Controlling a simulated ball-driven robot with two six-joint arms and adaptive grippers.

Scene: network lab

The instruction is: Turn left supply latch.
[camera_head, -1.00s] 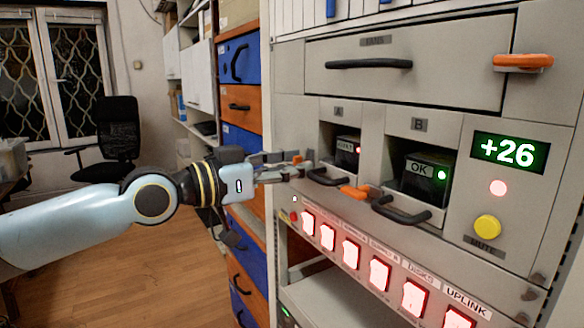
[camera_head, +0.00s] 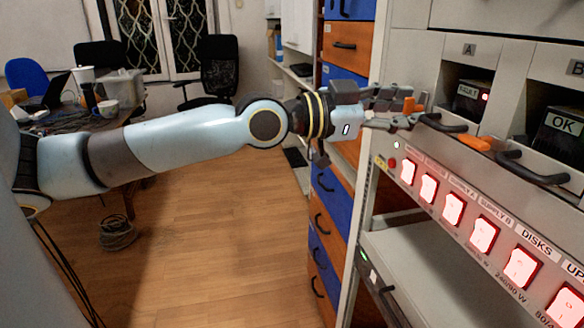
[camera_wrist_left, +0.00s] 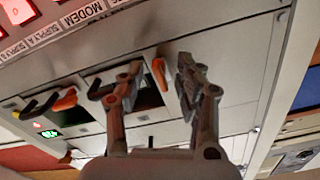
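The left orange latch (camera_head: 409,105) is beside bay A on the grey rack panel. In the left wrist view the orange latch (camera_wrist_left: 159,73) stands upright in the picture between my two fingers. My left gripper (camera_head: 402,108) is open, its fingertips (camera_wrist_left: 158,68) on either side of the latch. I cannot tell whether either finger touches it. Supply A (camera_head: 470,98) sits in its bay with a red lamp lit, above a black handle (camera_head: 443,123). My right gripper is in neither view.
A second orange latch (camera_head: 476,142) and black handle (camera_head: 532,168) are at bay B, where supply B (camera_head: 562,124) reads OK. Lit red switches (camera_head: 453,208) line the panel below. Blue and orange drawers (camera_head: 345,80) stand left of the rack. Wooden floor is open further left.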

